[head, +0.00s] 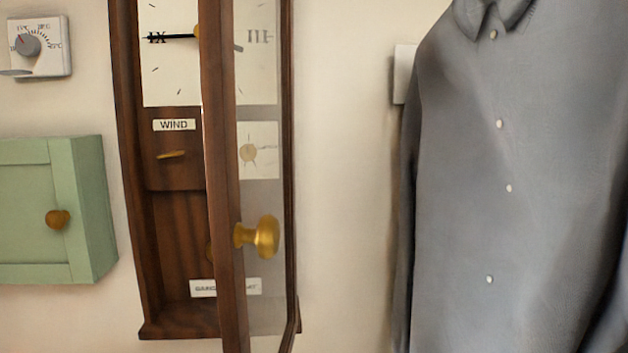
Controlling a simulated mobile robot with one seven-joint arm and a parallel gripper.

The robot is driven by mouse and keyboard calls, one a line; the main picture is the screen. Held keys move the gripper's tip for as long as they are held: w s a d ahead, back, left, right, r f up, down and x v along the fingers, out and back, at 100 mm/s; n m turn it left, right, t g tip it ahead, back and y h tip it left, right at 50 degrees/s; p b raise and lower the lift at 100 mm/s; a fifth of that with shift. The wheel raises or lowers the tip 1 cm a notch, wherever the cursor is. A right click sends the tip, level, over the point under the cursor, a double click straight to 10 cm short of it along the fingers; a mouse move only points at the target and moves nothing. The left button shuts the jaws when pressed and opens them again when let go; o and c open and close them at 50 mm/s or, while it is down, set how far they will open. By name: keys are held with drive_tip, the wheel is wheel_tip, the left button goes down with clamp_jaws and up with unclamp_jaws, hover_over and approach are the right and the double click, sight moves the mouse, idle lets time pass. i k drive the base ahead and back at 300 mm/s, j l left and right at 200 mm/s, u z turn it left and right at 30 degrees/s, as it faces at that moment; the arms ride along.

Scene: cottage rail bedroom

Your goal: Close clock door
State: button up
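A tall dark wooden wall clock (170,230) stands left of the middle in the head view. Its white dial shows Roman numerals, and a plate below reads WIND. The clock door (224,215), a wooden frame with a glass pane, stands open and swung out from the case, seen at a steep angle. A round brass knob (262,236) sits on the door. The clock's top and the door's lower end are cut off by the picture edges. My gripper is not in view.
A green cabinet (85,210) with a wooden knob hangs at left, below a thermostat-like dial (38,46). A grey buttoned shirt (500,180) hangs at right, partly over a small white wall fitting (402,73). Bare wall (345,170) shows between clock and shirt.

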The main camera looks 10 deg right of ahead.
sight(272, 237)
drive_tip(key=k+z, duration=0.25)
drive_tip(key=k, duration=0.2)
drive_tip(key=k+l+z, duration=0.3)
drive_tip(key=k, duration=0.15)
drive_tip(key=j, duration=0.05)
